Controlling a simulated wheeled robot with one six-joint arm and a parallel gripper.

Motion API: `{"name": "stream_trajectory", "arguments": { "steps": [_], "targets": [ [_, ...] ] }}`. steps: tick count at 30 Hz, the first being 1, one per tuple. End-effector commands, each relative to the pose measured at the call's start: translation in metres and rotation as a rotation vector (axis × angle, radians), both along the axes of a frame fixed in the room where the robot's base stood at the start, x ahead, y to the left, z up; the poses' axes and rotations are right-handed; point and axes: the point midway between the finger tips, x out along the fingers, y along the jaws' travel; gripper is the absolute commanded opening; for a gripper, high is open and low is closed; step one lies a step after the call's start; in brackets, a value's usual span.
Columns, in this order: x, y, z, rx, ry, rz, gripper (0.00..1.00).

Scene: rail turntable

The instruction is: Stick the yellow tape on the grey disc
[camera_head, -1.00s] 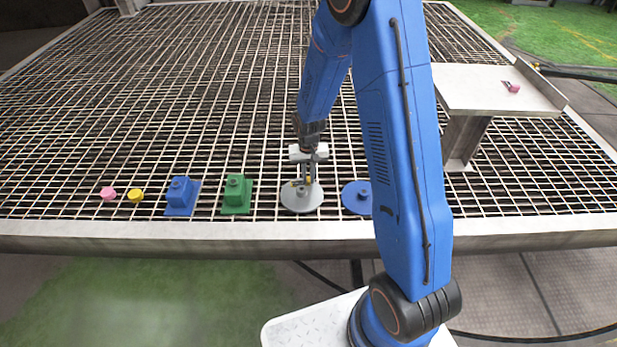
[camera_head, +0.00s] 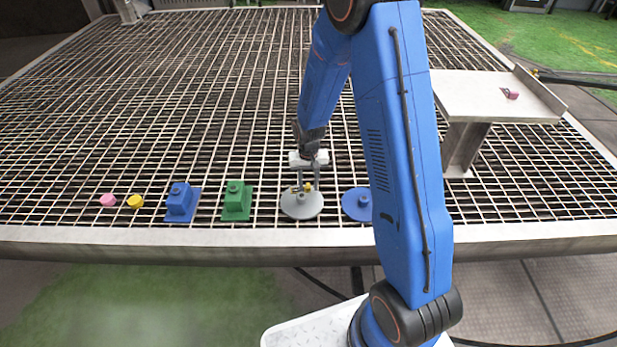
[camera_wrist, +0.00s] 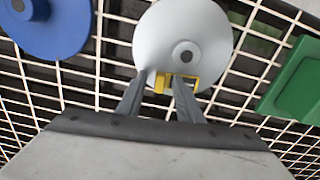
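The grey disc (camera_head: 302,210) lies flat on the grating between the green block and the blue disc, with a knob at its centre. It also shows in the wrist view (camera_wrist: 205,25). The yellow tape (camera_wrist: 161,83) is a small yellow piece at the disc's edge, beside the knob, and overlaps the disc in the picture. It shows small in the head view (camera_head: 309,187). My gripper (camera_wrist: 158,92) is above the disc's edge with its fingers spread on either side of the tape. I cannot tell whether the fingertips touch the tape.
A green block (camera_head: 237,203) and a blue block (camera_head: 181,203) stand left of the disc, then a yellow piece (camera_head: 135,201) and a pink piece (camera_head: 108,200). A blue disc (camera_head: 357,207) lies close on the right. A raised shelf (camera_head: 480,95) with a pink item (camera_head: 511,94) stands at right.

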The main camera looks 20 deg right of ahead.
Motion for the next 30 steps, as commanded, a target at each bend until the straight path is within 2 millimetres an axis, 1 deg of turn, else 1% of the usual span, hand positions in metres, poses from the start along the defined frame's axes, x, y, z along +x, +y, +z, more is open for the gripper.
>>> {"name": "stream_trajectory", "arguments": {
  "steps": [4, 8, 24, 30],
  "targets": [
    [0.001, 0.0, 0.012, 0.0, -0.003, 0.0, 0.33],
    [0.001, 0.0, 0.031, 0.0, -0.004, 0.0, 0.33],
    [0.001, 0.0, 0.134, 0.0, -0.004, 0.0, 0.33],
    [0.001, 0.0, 0.161, 0.001, -0.002, 0.0, 0.33]
  ]
}}
